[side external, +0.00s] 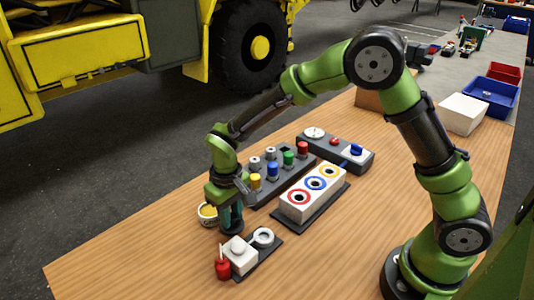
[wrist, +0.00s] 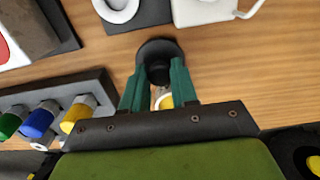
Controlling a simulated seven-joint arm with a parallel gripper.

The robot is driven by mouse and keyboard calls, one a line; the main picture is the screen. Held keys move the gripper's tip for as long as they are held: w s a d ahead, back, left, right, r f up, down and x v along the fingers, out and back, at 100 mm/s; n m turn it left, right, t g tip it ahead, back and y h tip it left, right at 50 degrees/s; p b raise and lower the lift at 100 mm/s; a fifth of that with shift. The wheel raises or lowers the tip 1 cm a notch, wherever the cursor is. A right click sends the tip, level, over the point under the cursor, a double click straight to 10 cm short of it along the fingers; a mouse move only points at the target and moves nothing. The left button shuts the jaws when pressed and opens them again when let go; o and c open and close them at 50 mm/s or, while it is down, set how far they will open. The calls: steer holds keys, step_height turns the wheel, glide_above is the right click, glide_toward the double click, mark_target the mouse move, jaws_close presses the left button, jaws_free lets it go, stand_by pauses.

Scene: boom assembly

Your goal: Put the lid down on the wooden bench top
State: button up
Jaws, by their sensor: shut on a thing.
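The lid is a black round piece gripped between the teal fingertips of my gripper (wrist: 158,75). In the wrist view the lid (wrist: 160,48) shows as a dark disc with bare wood around it. In the side view the lid (side external: 232,230) is a dark shape low under my gripper (side external: 231,214), close to the bench top (side external: 150,250). I cannot tell whether it touches the wood.
A rack of coloured caps (side external: 272,172) and a white box with coloured rings (side external: 313,194) stand to the right. The bench's left end is clear.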

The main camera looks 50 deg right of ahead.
steer(key=shift+f, duration=0.1)
steer(key=shift+f, duration=0.8)
steer(key=o, duration=1)
steer(key=shift+r, duration=4.05)
steer(key=s+d+r+m+t, duration=0.1)
steer(key=s+d+r+t, duration=0.1)
steer(key=s+d+r, duration=0.2)
steer(key=s+d+r+m+t+y, duration=0.1)
steer(key=s+d+r+t, duration=0.1)
steer(key=s+d+r, duration=0.2)
steer(key=s+d+r+m+t+y, duration=0.1)
steer(key=s+d+r+m+t, duration=0.1)
steer(key=s+r, duration=0.4)
steer(key=shift+s+d+r+t, duration=0.1)
steer(key=shift+s+d+t, duration=0.1)
steer(key=shift+s+d, duration=0.3)
steer(key=shift+s+d+r+t, duration=0.1)
steer(key=shift+s+d+t, duration=0.15)
steer(key=shift+s, duration=0.45)
steer(key=shift+s+d+r+t, duration=0.15)
steer(key=shift+s+d, duration=0.2)
steer(key=shift+s, duration=0.25)
